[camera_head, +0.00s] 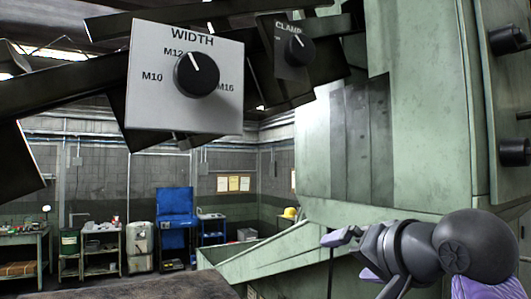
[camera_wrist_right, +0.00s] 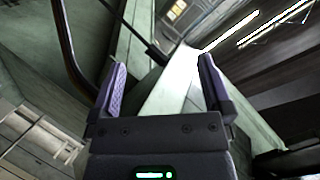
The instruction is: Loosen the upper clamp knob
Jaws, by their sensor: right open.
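The clamp knob (camera_head: 300,49) is a black dial with a white pointer line on a dark panel marked CLAMP, at the top centre of the head view. Its pointer tilts up and left. My right gripper (camera_head: 345,237) is low at the right of the head view, well below the knob and apart from it. In the right wrist view the right gripper (camera_wrist_right: 160,85) is open, with two purple-padded fingers and nothing between them. The knob cannot be made out in that view. My left gripper is not in view.
A light grey WIDTH panel (camera_head: 140,110) with a black dial (camera_head: 197,74) hangs left of the clamp panel. The green machine body (camera_head: 430,130) fills the right side, with dark knobs (camera_head: 508,39) at its edge. A blue cabinet (camera_head: 175,215) and workbenches stand far behind.

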